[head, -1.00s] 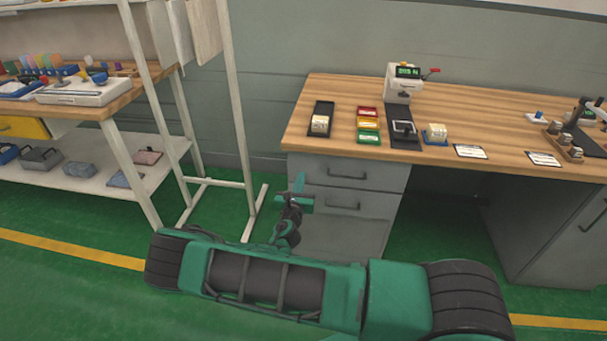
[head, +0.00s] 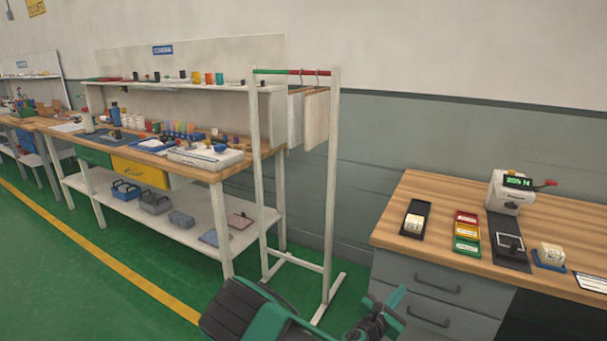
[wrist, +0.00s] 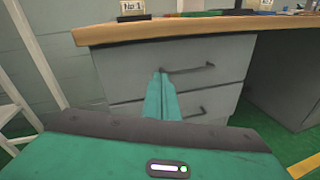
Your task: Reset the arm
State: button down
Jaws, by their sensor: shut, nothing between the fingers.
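My gripper (wrist: 161,74) is shut and empty. In the wrist view its green fingers point at the front of the grey drawer cabinet (wrist: 225,52), in line with the upper drawer handle (wrist: 187,69); I cannot tell whether they touch it. In the head view my green arm and gripper (head: 393,306) are low in the picture, in front of the grey cabinet (head: 430,272) under the right workbench (head: 395,238). The arm is partly cut off by the lower picture edge.
A white rack (head: 335,180) with hanging boards stands left of the workbench. A longer bench (head: 215,174) with a lower shelf is further left. A force gauge (head: 515,190), small coloured trays (head: 466,232) and a block (head: 413,222) lie on the workbench. Green floor (head: 80,290) is open at left.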

jog(key=s+d+r+m+g+y, duration=0.1)
jog(key=s+d+r+m+g, duration=0.3)
jog(key=s+d+m+g, duration=0.5)
jog(key=s+d+r+m+g+y, duration=0.1)
jog(key=s+d+r+m+g, duration=0.4)
jog(key=s+m, duration=0.4)
jog(key=s+a+r+m+y, duration=0.2)
jog(key=s+r+m+y, duration=0.3)
jog(key=s+r, duration=0.3)
jog(key=s+a+r+m+t+y, duration=0.1)
jog(key=s+r+m+y, duration=0.4)
jog(key=s, duration=0.8)
jog(key=shift+s+a+r+m, duration=0.15)
jog(key=shift+a+r+m, duration=0.65)
jog(key=shift+r+m, duration=0.9)
